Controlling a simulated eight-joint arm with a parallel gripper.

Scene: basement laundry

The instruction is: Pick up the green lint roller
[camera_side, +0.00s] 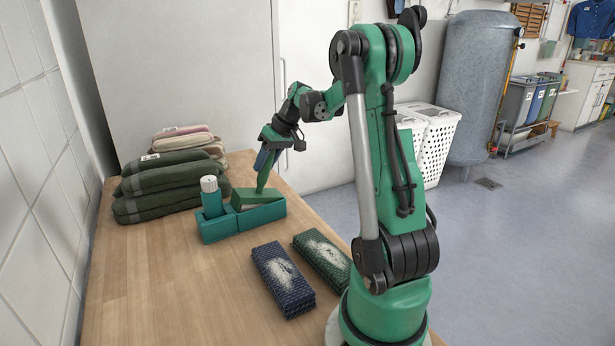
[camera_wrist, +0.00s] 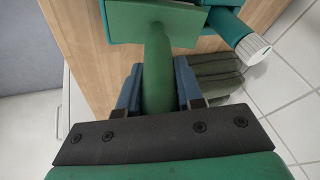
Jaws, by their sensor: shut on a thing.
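The green lint roller (camera_side: 257,196) has a round green handle and a flat, block-like green head. My gripper (camera_side: 267,157) points down from above and is shut on the handle. In the wrist view the handle (camera_wrist: 157,75) stands between my two blue fingers, with the head beyond the fingertips. The head is at the top of a teal box-like holder (camera_side: 222,229), over its right part. I cannot tell if it still touches the holder. A teal cylinder with a white ribbed cap (camera_side: 209,184) stands in the holder's left part; the cap also shows in the wrist view (camera_wrist: 253,48).
Stacked dark green folded cloths (camera_side: 163,186) lie left of the holder. A dark blue pad (camera_side: 282,279) and a dark green pad (camera_side: 323,258), both with whitish fuzz on top, lie in front. The wooden worktop (camera_side: 150,285) is clear at the front left. A tiled wall bounds the left.

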